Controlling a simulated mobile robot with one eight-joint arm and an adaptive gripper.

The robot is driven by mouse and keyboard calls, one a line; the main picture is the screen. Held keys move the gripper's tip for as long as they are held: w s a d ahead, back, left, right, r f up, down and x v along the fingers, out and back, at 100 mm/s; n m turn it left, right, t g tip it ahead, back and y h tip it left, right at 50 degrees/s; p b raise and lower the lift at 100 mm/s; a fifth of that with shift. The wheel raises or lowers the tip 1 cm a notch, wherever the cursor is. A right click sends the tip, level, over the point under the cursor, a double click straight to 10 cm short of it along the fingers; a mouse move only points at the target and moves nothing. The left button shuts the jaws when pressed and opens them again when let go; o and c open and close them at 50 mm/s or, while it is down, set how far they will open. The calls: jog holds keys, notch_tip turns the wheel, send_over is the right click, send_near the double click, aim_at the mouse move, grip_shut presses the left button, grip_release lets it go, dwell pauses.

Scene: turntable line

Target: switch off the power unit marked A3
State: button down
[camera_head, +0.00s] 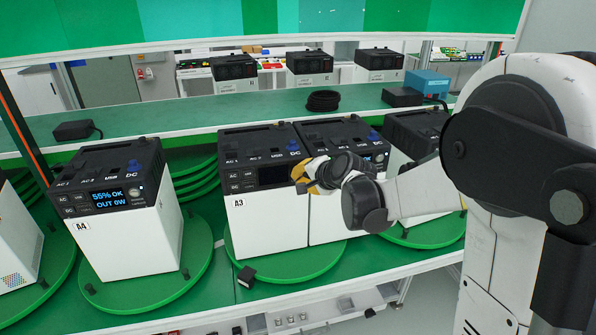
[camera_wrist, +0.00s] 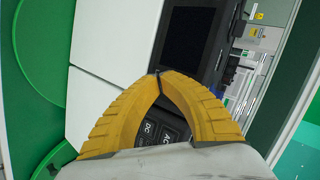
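The power unit marked A3 (camera_head: 268,222) stands on a green turntable, a white box with a black top and front panel. In the head view its screen (camera_head: 274,175) looks dark. My gripper (camera_head: 303,176) is at the right end of that panel, near the seam with the neighbouring unit, and hides that corner. In the wrist view the two yellow fingertips (camera_wrist: 157,75) meet with nothing seen between them. A dark screen (camera_wrist: 186,34) lies just beyond them. I cannot tell whether they touch the panel. A3's button is hidden.
A similar unit (camera_head: 325,215) stands close against A3's right side; its AC and DC buttons (camera_wrist: 150,130) show between my fingers. Unit A4 (camera_head: 135,240) at left has a lit screen reading 55% OK, OUT 0W. A small black block (camera_head: 246,277) is at the turntable's front.

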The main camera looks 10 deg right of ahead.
jog(key=shift+s, duration=0.55)
jog(key=shift+s, duration=2.5)
jog(key=s+f+n+g+h+b, duration=0.1)
jog(key=s+n, duration=0.4)
jog(key=s, duration=0.9)
jog(key=s+f+n+g+h+b, duration=0.2)
jog(key=s+n+b, duration=0.3)
jog(key=s, duration=0.8)
jog(key=shift+s+f+n+g, duration=0.35)
jog(key=shift+f+n+g, duration=0.05)
jog(key=shift+f+n, duration=0.3)
